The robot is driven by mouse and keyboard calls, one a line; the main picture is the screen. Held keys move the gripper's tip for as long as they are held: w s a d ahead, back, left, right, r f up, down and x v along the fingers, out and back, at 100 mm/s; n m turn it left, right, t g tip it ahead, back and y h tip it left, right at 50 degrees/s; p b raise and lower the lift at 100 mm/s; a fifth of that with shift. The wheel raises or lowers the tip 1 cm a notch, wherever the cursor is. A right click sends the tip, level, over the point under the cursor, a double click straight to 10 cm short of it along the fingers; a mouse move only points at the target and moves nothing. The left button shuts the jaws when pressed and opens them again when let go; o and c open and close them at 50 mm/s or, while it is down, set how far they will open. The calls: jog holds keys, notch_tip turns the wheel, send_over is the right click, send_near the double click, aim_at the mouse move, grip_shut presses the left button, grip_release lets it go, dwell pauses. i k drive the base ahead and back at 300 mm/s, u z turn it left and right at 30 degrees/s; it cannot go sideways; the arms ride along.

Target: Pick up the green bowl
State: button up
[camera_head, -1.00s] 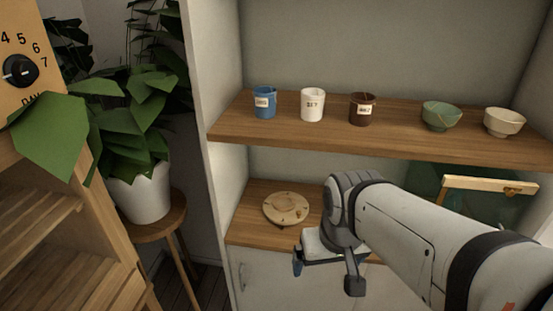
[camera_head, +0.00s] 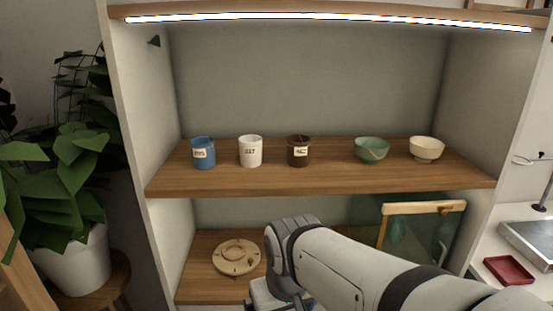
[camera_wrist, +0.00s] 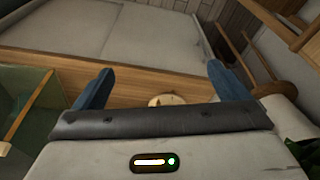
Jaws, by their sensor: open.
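The green bowl (camera_head: 372,150) stands upright on the upper wooden shelf, between the dark brown cup and the cream bowl, with thin gold lines on its side. It does not show in the wrist view. My gripper is at the bottom of the head view, below the upper shelf and well below the bowl, mostly cut off by the frame edge. In the wrist view my gripper (camera_wrist: 160,88) has its two blue fingers wide apart with nothing held between them.
A cream bowl (camera_head: 426,149), brown cup (camera_head: 298,152), white cup (camera_head: 250,152) and blue cup (camera_head: 203,153) share the upper shelf (camera_head: 320,180). A round wooden plate (camera_head: 237,258) and a wood-framed glass piece (camera_head: 424,208) are below. A red tray (camera_head: 508,270) is right.

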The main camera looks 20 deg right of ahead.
aim_at(370, 150)
jog(key=u, duration=0.5)
jog(key=k, duration=1.2)
jog(key=z, duration=1.05)
jog(key=i, duration=1.05)
